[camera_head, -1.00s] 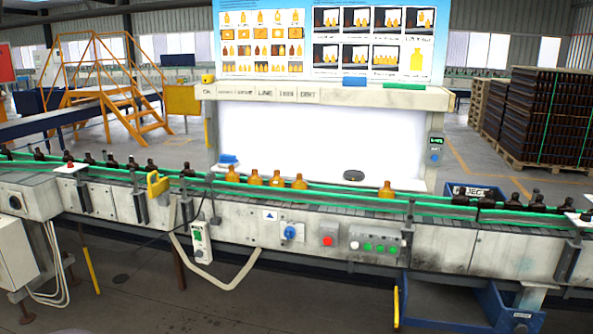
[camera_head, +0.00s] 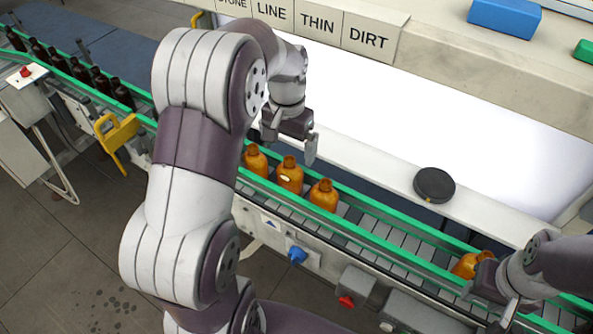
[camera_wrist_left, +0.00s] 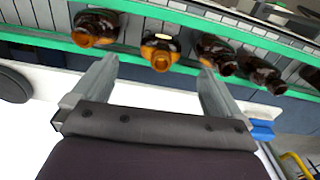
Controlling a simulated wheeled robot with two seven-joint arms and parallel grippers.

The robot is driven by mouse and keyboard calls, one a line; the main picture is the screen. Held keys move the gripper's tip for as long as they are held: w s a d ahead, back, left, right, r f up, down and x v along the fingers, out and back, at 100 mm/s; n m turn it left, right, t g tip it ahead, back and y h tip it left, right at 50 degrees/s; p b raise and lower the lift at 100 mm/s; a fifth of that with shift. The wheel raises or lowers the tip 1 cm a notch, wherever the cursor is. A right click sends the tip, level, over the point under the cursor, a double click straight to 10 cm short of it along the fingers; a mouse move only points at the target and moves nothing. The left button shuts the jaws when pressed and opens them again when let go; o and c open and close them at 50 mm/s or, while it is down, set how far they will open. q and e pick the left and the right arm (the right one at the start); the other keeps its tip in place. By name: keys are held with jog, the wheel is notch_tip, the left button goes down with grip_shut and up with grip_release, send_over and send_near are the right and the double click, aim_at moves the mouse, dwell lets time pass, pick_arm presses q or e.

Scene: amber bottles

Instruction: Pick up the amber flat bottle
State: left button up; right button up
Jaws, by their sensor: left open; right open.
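Three amber bottles stand in a row on the conveyor in the head view: left (camera_head: 255,161), middle (camera_head: 290,176), right (camera_head: 323,196). The middle one bears a small pale spot. A fourth amber bottle (camera_head: 468,265) is further right, partly hidden by my right gripper (camera_head: 487,303). I cannot tell which bottle is the flat one. My left gripper (camera_head: 289,143) is open and empty, just behind and above the row. In the left wrist view, the middle bottle (camera_wrist_left: 160,52) lies ahead between the open fingertips, apart from them. My right gripper is open beside the fourth bottle; contact is unclear.
Green guide rails (camera_head: 395,258) line the conveyor. A black disc (camera_head: 434,185) lies on the pale ledge behind it. A labelled beam (camera_head: 440,45) with a blue block (camera_head: 505,17) spans above. Dark bottles (camera_head: 75,72) stand on the conveyor at left.

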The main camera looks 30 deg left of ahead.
aim_at(288, 159)
pick_arm(q)
jog(key=shift+s+f+p, duration=0.15)
jog(key=shift+f+p, duration=0.55)
jog(key=f, duration=0.1)
jog(key=f+p, duration=0.2)
jog(key=f, duration=0.1)
jog(key=shift+w+a, duration=0.3)
jog(key=shift+w, duration=0.1)
jog(key=shift+d+f+p, duration=0.2)
jog(key=shift+f+p, duration=0.1)
jog(key=shift+f, duration=1.1)
jog(key=shift+a, duration=0.1)
jog(key=c, duration=1.2)
